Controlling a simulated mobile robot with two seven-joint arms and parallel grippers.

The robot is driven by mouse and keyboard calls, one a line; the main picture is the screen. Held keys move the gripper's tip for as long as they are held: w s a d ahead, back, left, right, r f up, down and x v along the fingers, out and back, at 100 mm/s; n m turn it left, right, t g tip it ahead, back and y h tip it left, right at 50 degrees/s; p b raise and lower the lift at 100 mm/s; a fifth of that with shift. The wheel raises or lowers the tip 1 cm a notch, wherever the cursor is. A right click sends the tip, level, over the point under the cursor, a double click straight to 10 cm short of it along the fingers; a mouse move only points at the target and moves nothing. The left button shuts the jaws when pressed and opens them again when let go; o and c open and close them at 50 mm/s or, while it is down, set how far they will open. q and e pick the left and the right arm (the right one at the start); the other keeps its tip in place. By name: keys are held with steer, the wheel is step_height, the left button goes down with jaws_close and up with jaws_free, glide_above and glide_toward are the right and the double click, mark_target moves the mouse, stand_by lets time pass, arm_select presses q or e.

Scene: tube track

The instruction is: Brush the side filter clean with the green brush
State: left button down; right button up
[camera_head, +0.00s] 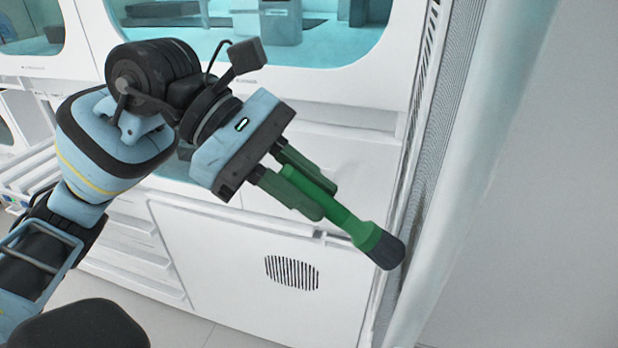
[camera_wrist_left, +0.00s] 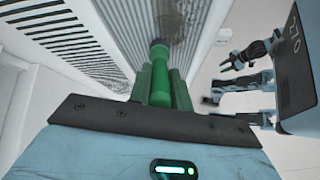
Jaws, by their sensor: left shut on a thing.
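My left gripper (camera_head: 318,193) is shut on the green brush (camera_head: 350,220), around its handle. The brush slants down to the right, with its dark bristle end (camera_head: 386,251) free. The side filter (camera_head: 440,120) is a tall, narrow grey mesh strip at the right of the head view. The bristle end overlaps the lower part of this strip; I cannot tell whether it touches. In the left wrist view the brush (camera_wrist_left: 160,75) points toward the filter (camera_wrist_left: 196,45), which carries a dark dirty patch (camera_wrist_left: 180,18).
A white cabinet (camera_head: 235,255) with a slotted vent (camera_head: 292,273) stands behind the brush. A rounded pale edge (camera_head: 480,150) runs along the right of the filter. Teal windows (camera_head: 330,30) are above.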

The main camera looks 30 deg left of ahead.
arm_select(q)
steer(key=shift+s+f, duration=0.2)
steer(key=shift+f, duration=0.1)
arm_select(e)
steer(key=shift+s+f, duration=0.1)
steer(key=shift+f, duration=0.15)
arm_select(q)
steer(key=shift+s+d+f+b, duration=0.15)
steer(key=shift+s+f+b, duration=0.35)
steer(key=shift+f+b, duration=0.25)
arm_select(e)
steer(key=shift+s+f, duration=0.35)
steer(key=shift+f, duration=0.3)
arm_select(q)
steer(key=shift+s+d+f+b, duration=0.2)
steer(key=shift+s+f+b, duration=0.4)
steer(key=shift+f, duration=0.25)
arm_select(e)
steer(key=shift+s+f+g, duration=0.3)
steer(key=shift+s+f, duration=0.05)
steer(key=shift+f, duration=0.25)
